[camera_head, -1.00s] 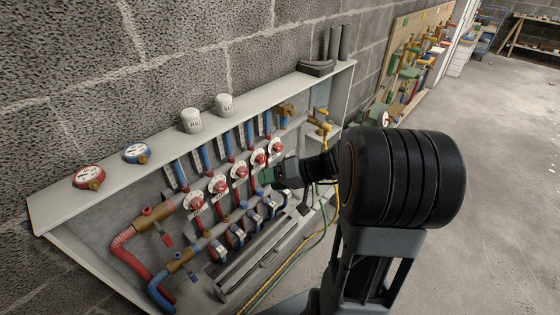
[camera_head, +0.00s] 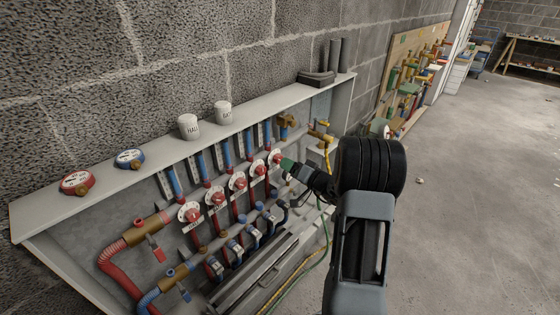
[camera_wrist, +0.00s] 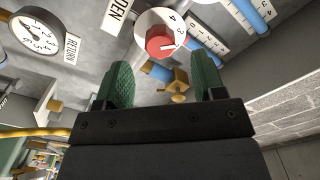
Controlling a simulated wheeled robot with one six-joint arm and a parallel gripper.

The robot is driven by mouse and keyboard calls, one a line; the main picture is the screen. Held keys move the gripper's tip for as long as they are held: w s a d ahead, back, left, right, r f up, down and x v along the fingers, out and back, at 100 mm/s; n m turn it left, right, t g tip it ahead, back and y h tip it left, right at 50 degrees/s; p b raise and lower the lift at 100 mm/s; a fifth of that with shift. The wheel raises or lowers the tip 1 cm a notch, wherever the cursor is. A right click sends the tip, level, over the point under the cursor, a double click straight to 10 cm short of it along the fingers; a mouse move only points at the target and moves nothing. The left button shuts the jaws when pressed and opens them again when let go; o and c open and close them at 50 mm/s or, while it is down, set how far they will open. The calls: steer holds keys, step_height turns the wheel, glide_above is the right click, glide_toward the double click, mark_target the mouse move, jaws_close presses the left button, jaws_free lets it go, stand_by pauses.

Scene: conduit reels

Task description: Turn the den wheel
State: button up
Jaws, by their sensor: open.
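A red wheel (camera_wrist: 163,40) on a white numbered dial shows in the wrist view, beside a white label reading DEN (camera_wrist: 117,13). The wheel lies just beyond my green fingertips, centred between them and apart from them. My gripper (camera_wrist: 164,76) is open, with nothing between the fingers. In the head view my gripper (camera_head: 287,164) is close beside the rightmost red wheel (camera_head: 275,159) of a slanting row. The wheel labels are too small to read there.
The wheels sit in a grey wall cabinet (camera_head: 75,208) with red and blue pipes. A round gauge (camera_wrist: 36,33) and a brass fitting (camera_wrist: 178,82) are near my fingers.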

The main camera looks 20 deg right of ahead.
mark_target(278, 159)
steer(key=shift+x, duration=2.4)
steer(key=shift+c, duration=0.4)
steer(key=c, duration=0.8)
steer(key=shift+c, duration=0.2)
